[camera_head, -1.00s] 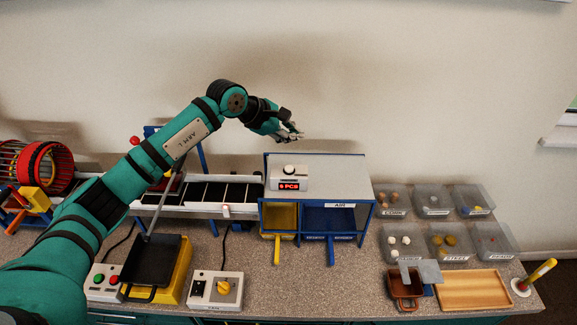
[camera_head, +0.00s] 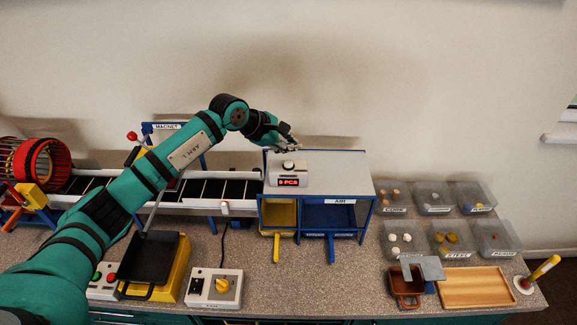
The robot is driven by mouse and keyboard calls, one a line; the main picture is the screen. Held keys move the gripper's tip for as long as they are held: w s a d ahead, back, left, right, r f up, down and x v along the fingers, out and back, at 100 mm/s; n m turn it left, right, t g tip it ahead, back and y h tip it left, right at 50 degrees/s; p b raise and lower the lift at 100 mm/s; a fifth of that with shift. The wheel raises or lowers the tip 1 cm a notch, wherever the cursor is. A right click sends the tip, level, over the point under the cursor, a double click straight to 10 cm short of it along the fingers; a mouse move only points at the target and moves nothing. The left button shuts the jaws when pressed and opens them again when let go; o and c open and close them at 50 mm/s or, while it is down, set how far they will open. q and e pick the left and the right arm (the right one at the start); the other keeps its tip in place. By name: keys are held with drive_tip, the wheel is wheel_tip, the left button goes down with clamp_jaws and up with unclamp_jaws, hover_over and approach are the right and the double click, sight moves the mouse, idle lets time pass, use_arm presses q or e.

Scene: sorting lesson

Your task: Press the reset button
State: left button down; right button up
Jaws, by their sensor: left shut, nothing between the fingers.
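The counter (camera_head: 287,175) is a small white box with a red lit display, standing on the left part of the grey top of the sorting box. Its black round button (camera_head: 288,163) is on the upper face. The display shows a digit followed by PCS; the digit is too small to read surely. My left gripper (camera_head: 292,146) is shut and empty, just above and behind the button in the picture. A small gap seems to show between fingertips and button; I cannot tell exact contact. My right gripper is not in view.
The grey sorting box (camera_head: 335,172) has yellow and blue bays below. A conveyor (camera_head: 235,190) runs left of it, partly under my arm. The grey top right of the counter is free.

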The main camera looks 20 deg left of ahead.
sight(290, 165)
use_arm(q)
wheel_tip(290, 165, down, 3)
drive_tip(key=shift+r+b, duration=0.1)
drive_tip(key=shift+b, duration=0.85)
drive_tip(key=shift+f+b, duration=0.3)
drive_tip(key=shift+f, duration=0.05)
drive_tip(key=shift+f+b, duration=0.35)
drive_tip(key=shift+b, duration=0.2)
